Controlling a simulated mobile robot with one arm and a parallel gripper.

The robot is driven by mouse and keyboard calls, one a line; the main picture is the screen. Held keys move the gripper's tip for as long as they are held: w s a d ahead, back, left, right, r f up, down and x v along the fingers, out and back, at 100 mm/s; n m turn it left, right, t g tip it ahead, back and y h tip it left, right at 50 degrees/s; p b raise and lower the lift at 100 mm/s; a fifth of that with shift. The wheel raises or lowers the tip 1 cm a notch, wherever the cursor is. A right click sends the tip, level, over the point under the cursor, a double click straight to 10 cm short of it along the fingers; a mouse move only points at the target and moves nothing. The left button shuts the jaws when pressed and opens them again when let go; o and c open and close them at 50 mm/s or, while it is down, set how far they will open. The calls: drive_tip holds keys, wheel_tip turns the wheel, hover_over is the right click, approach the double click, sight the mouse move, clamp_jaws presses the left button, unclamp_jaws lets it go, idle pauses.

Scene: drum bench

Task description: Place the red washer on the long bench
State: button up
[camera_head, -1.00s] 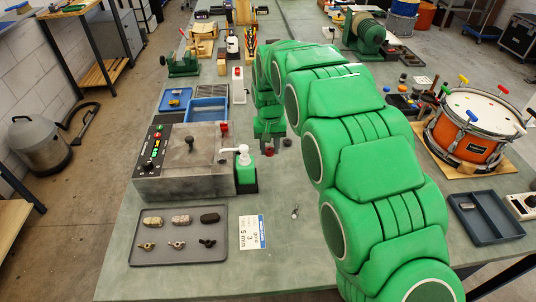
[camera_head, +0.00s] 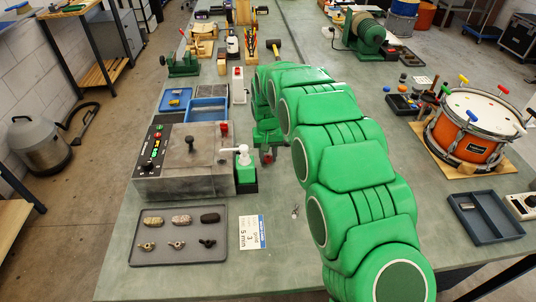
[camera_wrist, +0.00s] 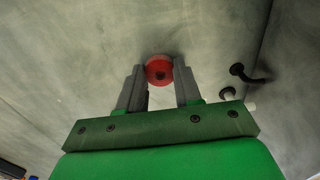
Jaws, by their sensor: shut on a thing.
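The red washer (camera_wrist: 159,70) is a small red disc with a dark centre hole. In the wrist view it is between the tips of my gripper (camera_wrist: 160,77), which is shut on it. In the head view my gripper (camera_head: 266,150) points down just right of the white-pump bottle, with a bit of red at its tips. The long bench (camera_head: 285,265) has a grey-green top, and its surface (camera_wrist: 70,70) fills most of the wrist view behind the washer. I cannot tell whether the washer touches the bench.
A tray (camera_head: 180,250) with several small parts lies at the front left. An orange drum (camera_head: 470,130) stands right. A black hooked piece (camera_wrist: 246,73) shows in the wrist view.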

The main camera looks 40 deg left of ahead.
drive_tip(key=o, duration=1)
drive_tip(key=shift+f, duration=0.15)
